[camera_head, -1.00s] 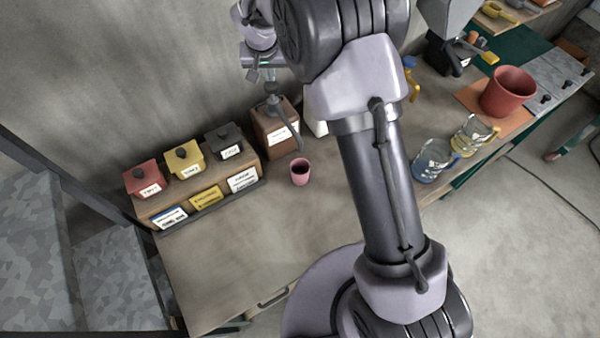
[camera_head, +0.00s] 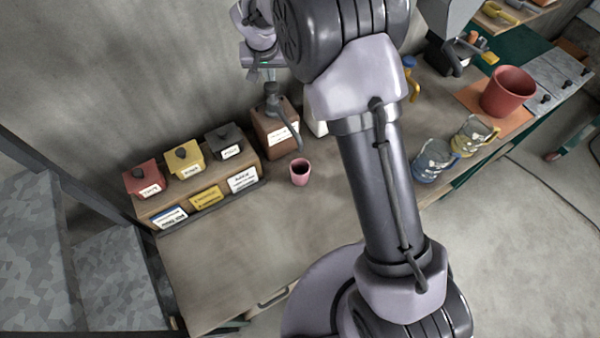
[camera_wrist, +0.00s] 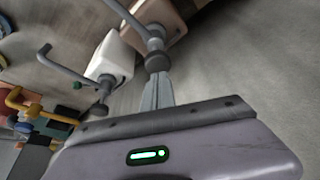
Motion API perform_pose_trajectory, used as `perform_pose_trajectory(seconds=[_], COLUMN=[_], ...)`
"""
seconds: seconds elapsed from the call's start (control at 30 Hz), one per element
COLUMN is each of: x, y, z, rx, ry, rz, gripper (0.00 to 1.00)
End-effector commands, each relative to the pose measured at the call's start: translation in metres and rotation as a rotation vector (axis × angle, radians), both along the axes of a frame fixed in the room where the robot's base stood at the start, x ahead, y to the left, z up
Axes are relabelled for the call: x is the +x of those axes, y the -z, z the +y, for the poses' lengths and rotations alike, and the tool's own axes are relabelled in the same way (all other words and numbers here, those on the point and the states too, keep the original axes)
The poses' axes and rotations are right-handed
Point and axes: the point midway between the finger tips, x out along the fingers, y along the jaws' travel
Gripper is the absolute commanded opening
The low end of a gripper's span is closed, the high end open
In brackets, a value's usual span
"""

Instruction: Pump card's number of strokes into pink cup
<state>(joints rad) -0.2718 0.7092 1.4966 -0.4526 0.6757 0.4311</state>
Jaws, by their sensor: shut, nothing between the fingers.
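The pink cup (camera_head: 300,172) stands upright on the bench below the spout of the brown pump dispenser (camera_head: 277,138). What is inside the cup is too small to tell. The dispenser's dark pump head (camera_head: 272,90) is up on its stem, with a spout curving down towards the cup. My gripper (camera_head: 254,74) is at the pump head, partly hidden by my arm. In the wrist view my shut, empty fingers (camera_wrist: 158,92) point at the round pump knob (camera_wrist: 158,61); I cannot tell whether they touch. Several cards (camera_head: 242,179) stand in front of the jars; their print is too small to read.
A white dispenser (camera_wrist: 110,58) is beside the brown one. Glass jugs (camera_head: 434,160) and a red pot (camera_head: 507,92) are at the right. The front of the bench is clear.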

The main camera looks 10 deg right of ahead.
Motion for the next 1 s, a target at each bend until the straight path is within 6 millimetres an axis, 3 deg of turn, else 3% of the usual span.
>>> perform_pose_trajectory(seconds=[1.0], x=[0.000], y=[0.031], z=[0.000], rx=[0.000], ry=[0.000], rz=[0.001], gripper=[0.00])
